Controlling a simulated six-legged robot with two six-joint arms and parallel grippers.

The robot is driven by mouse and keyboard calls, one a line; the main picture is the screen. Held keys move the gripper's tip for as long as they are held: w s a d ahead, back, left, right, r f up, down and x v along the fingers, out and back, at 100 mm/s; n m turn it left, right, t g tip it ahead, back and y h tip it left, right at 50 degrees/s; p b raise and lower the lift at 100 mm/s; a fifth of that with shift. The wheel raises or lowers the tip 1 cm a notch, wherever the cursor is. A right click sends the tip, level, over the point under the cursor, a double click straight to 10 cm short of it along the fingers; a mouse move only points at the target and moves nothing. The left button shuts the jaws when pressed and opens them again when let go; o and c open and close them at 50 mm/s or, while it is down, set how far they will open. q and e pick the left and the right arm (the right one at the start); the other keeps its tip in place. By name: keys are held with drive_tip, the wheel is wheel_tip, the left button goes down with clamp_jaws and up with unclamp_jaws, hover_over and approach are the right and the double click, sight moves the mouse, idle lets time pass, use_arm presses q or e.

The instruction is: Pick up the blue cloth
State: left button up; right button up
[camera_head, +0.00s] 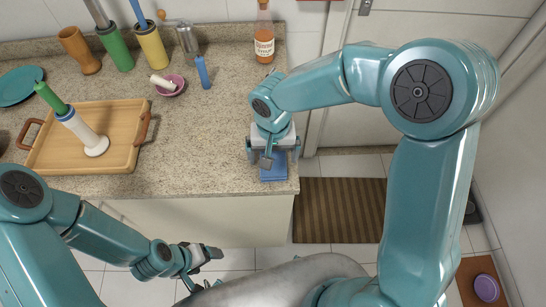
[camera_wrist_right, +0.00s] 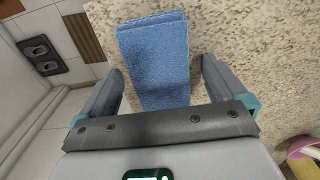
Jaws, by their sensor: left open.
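The blue cloth (camera_head: 273,174) lies folded on the counter near its front right corner. In the right wrist view the cloth (camera_wrist_right: 155,55) lies between the two fingers, with a visible gap at the right finger. My right gripper (camera_head: 272,154) is over the cloth, pointing down and open. It also shows in the right wrist view (camera_wrist_right: 162,80), its fingers spread either side of the cloth. The head view hides part of the cloth under this gripper. My left gripper (camera_head: 208,267) is open and empty, low in front of the counter.
A wooden tray (camera_head: 60,157) with a white and green holder stands at the counter's left. The counter between tray and cloth is clear. A brown striped mat (camera_head: 338,210) lies on the floor.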

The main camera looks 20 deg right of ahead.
drive_tip(key=shift+w+f, duration=0.1)
drive_tip(key=c, duration=1)
drive_tip(key=shift+r, duration=0.2)
drive_tip(key=shift+r, duration=0.2)
wheel_tip(320, 180, up, 20)
drive_tip(key=shift+f, duration=0.25)
